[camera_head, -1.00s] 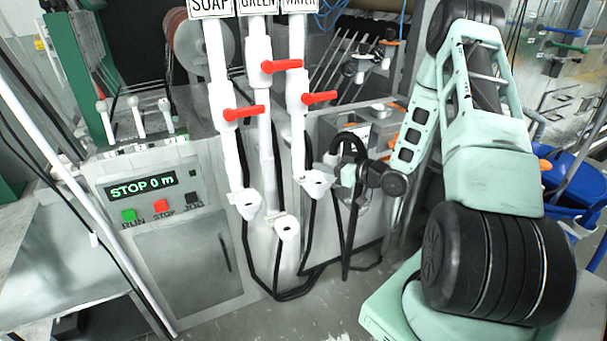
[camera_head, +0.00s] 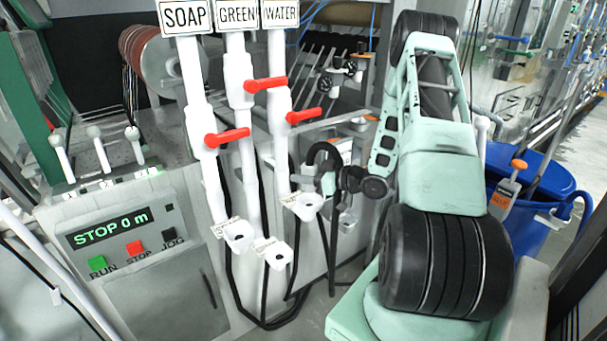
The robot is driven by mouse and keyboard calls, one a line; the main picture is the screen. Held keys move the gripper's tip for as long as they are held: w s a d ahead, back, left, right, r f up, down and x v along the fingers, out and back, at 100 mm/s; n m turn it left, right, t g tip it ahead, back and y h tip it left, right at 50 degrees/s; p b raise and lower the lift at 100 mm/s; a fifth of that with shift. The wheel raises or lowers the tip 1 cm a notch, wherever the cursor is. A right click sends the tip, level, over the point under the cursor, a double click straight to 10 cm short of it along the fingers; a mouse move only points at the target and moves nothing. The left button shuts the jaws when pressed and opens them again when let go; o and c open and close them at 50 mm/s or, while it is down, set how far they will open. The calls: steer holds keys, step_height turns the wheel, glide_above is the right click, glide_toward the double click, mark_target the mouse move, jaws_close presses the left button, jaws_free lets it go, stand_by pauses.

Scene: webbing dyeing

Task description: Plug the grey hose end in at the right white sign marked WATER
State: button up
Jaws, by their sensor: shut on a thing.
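The white WATER sign (camera_head: 283,14) is the rightmost of three signs, at the top of a white pipe with a red lever. The pipe ends low in a white cup-shaped outlet (camera_head: 304,205). My gripper (camera_head: 329,182) is just right of this outlet, apart from it as far as I can see. It is shut on the grey hose end, which is mostly hidden by the gripper and the looped black hose (camera_head: 322,150). The hose arches over the gripper and hangs down. The exact pose of the hose end cannot be told.
The SOAP (camera_head: 185,16) and GREEN (camera_head: 238,14) signs top two more pipes on the left, with outlets (camera_head: 238,235) and (camera_head: 276,255) below. Black hoses hang behind them. A control panel (camera_head: 115,228) stands left, a blue bin (camera_head: 535,190) right.

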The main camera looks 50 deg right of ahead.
mark_target(304, 191)
steer(key=shift+f+b, duration=1.95)
steer(key=shift+f, duration=0.8)
steer(key=o, duration=1.2)
steer(key=b+v, duration=0.3)
steer(key=v, duration=1.4)
steer(key=shift+s+d, duration=0.15)
